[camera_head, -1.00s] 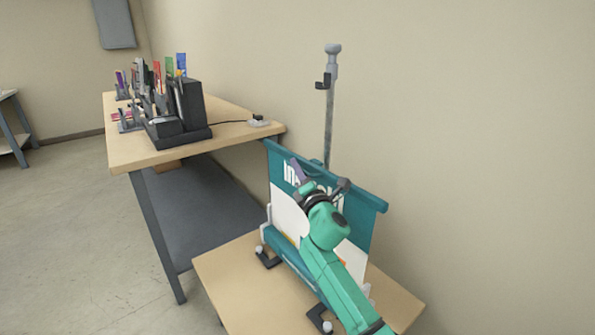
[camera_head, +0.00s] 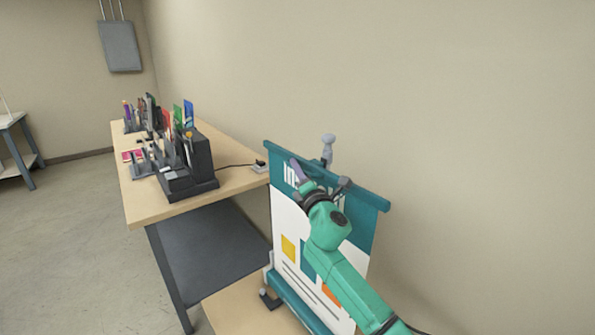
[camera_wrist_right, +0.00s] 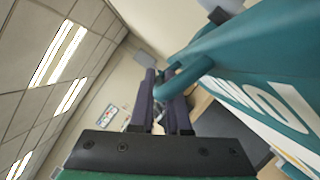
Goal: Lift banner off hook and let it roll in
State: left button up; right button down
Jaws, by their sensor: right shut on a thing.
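The banner (camera_head: 287,222) is a white and teal printed sheet hanging below a teal top bar (camera_head: 372,196). It stands tall above its base, with yellow and orange patches showing. My right gripper (camera_head: 294,163) is at the top bar, its purple fingers pointing up to the left. In the right wrist view its fingers (camera_wrist_right: 168,105) are shut on a teal loop (camera_wrist_right: 185,75) at the bar. The pole's grey knob (camera_head: 328,140) shows just above the bar. The pole's hook and lower part are hidden behind the banner. My left gripper is not in view.
A small wooden table (camera_head: 243,307) carries the banner's base. A longer bench (camera_head: 160,206) with dark organisers (camera_head: 190,168) and a cable stands behind to the left. A beige wall is close behind the banner. Open floor lies at the left.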

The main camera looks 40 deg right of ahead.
jog(key=shift+s+r, duration=0.1)
jog(key=shift+r, duration=0.5)
jog(key=c, duration=0.9)
grip_release()
jog(key=shift+f, duration=0.3)
jog(key=shift+s+a+f, duration=0.1)
jog(key=shift+s+f, duration=0.05)
jog(key=shift+f, duration=0.05)
jog(key=b+v, duration=0.3)
jog(key=v, duration=1.1)
jog(key=shift+r+b, duration=0.1)
jog(key=shift+b, duration=0.2)
